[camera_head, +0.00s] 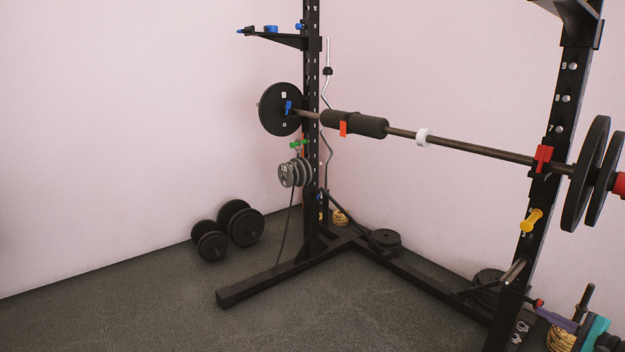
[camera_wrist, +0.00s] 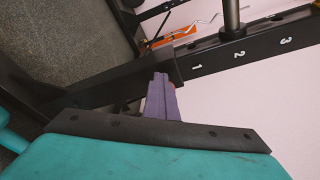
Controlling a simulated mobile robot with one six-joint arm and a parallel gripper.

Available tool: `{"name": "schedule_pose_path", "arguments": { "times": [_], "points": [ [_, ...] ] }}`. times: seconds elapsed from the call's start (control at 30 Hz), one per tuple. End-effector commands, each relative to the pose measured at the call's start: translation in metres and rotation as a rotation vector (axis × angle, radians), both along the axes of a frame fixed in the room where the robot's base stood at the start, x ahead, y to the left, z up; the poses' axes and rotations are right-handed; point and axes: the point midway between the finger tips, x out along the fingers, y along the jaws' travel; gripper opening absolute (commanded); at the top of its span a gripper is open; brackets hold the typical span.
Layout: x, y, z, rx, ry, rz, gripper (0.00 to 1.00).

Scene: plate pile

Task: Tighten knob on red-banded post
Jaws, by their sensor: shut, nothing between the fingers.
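The right black post (camera_head: 562,110) carries a red holder (camera_head: 542,158) under the barbell. A yellow knob-like grip (camera_head: 530,219) sticks out of this post at mid height. A small red piece (camera_head: 538,303) shows low down by the post's foot; I cannot tell whether it is a knob. My gripper (camera_head: 541,313) seems to be the purple part low at the right, by that red piece. In the wrist view its purple fingers (camera_wrist: 160,78) are together and empty, close to a black beam (camera_wrist: 120,88). A sliver of red (camera_wrist: 173,87) shows beside them, mostly hidden.
The loaded barbell (camera_head: 460,146) spans both posts. The left post (camera_head: 312,90) has grey plates (camera_head: 294,173) and a green clip (camera_head: 299,143). Dumbbells (camera_head: 240,222) lie at the left. Plates (camera_head: 488,285) lie by the right post. The floor at front left is clear.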

Motion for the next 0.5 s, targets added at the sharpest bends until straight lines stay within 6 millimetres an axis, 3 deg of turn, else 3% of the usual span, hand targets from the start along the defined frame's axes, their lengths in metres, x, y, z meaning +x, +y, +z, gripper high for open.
{"name": "schedule_pose_path", "arguments": {
  "times": [0.5],
  "points": [
    [0.0004, -0.0045, 0.0056, -0.001, 0.000, -0.009, 0.00]
  ]
}}
